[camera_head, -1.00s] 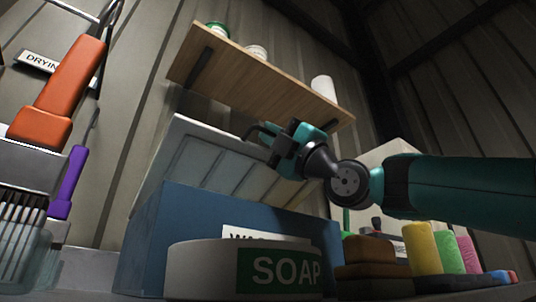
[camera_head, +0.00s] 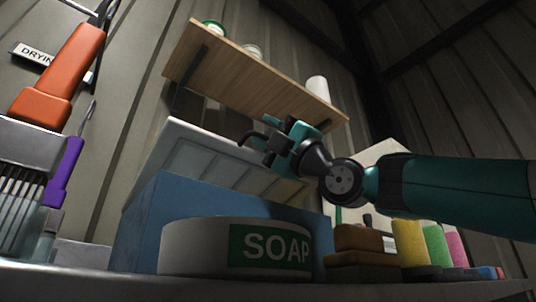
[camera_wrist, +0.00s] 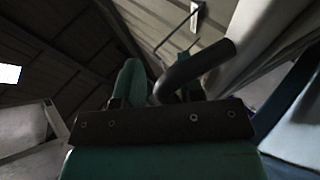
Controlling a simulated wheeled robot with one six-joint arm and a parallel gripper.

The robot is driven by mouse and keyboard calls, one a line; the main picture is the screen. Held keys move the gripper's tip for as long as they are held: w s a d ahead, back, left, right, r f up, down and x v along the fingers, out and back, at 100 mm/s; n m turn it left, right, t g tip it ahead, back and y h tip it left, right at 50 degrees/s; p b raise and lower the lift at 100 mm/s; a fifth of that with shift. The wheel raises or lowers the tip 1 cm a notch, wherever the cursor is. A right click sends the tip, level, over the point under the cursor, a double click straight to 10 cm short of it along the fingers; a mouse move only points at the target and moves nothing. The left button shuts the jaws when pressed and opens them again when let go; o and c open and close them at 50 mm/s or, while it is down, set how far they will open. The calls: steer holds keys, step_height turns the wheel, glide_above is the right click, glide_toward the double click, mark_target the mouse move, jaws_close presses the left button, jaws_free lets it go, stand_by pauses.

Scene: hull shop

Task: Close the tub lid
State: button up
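The blue tub (camera_head: 150,225) stands behind the soap dish. Its pale ribbed lid (camera_head: 205,165) is up, tilted back towards the wall below the shelf. My gripper (camera_head: 262,142) is in front of the lid's upper right part. A dark bent bar (camera_wrist: 195,70) sticks out at the fingertips in the wrist view, with a teal finger (camera_wrist: 130,82) to its left. I cannot tell whether the bar is held, or whether the fingers are open or shut. A pale panel (camera_wrist: 265,45), probably the lid, lies to the right there. The tub's inside is hidden.
A wooden shelf (camera_head: 250,75) with white containers hangs above the lid. The white dish marked SOAP (camera_head: 200,245) stands in front of the tub. Brown blocks (camera_head: 357,240) and coloured sponges (camera_head: 408,240) stand to the right. Orange (camera_head: 65,70) and purple (camera_head: 68,170) handled brushes are at left.

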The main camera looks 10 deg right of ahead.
steer(key=shift+f, duration=0.1)
steer(key=shift+s+d+f, duration=0.2)
steer(key=shift+d, duration=0.05)
steer(key=v, duration=0.2)
steer(key=shift+s+d+f, duration=0.1)
steer(key=shift+s+d, duration=0.05)
steer(key=shift+d, duration=0.2)
steer(key=o, duration=0.6)
steer(key=s+d, duration=0.2)
steer(key=d, duration=0.1)
steer(key=shift+s+d+r, duration=0.1)
steer(key=shift+d+r, duration=0.1)
steer(key=s+d, duration=0.2)
steer(key=d, duration=0.1)
steer(key=s+d, duration=0.1)
steer(key=d, duration=0.1)
steer(key=shift+d+f, duration=0.1)
steer(key=shift+d, duration=0.05)
steer(key=c, duration=0.6)
steer(key=shift+s+d, duration=0.4)
steer(key=shift+d, duration=0.1)
